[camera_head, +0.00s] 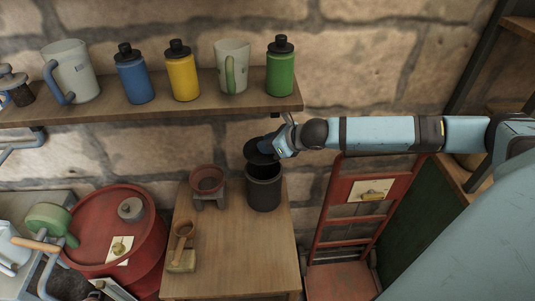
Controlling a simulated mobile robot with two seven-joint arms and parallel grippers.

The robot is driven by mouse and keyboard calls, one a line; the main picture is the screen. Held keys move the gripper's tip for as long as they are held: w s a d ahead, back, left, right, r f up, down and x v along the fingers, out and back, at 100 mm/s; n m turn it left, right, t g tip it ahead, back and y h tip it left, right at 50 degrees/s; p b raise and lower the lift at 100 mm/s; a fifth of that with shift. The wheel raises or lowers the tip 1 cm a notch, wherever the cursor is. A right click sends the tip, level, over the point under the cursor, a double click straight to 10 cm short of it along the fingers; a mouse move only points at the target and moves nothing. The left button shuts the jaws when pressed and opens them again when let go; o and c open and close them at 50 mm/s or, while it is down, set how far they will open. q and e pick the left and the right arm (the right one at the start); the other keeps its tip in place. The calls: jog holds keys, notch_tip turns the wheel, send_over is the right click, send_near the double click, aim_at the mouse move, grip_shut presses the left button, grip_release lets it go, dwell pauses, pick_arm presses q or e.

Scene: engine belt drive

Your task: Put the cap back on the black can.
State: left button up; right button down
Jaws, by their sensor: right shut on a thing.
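The black can (264,192) stands upright and open on the small wooden table. A dark round cap (257,153) is just above the can's mouth, tilted, with its left side higher. My right gripper (274,147) is shut on the cap at its right edge. A dark gap shows between the cap and the can's rim. Whether the cap touches the far rim is hidden. My left gripper is not in view.
A red bowl on a stand (207,181) is just left of the can. A shelf (215,106) with bottles and mugs runs above. A red hand truck (345,225) stands to the right.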

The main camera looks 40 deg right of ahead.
aim_at(268, 156)
jog(key=shift+w+d+r, duration=0.15)
jog(key=shift+w+d, duration=0.3)
jog(key=shift+w, duration=0.3)
jog(key=f, duration=0.2)
jog(key=shift+s+a+f, duration=0.1)
jog(key=shift+s+f, duration=0.1)
jog(key=shift+f, duration=0.2)
notch_tip(268, 156, down, 4)
jog(key=shift+r+p, duration=0.15)
jog(key=shift+p, duration=0.15)
jog(key=shift+w+f, duration=0.2)
jog(key=shift+f, duration=0.2)
jog(key=shift+f, duration=0.65)
jog(key=c, duration=0.9)
grip_release()
jog(key=shift+c, duration=0.2)
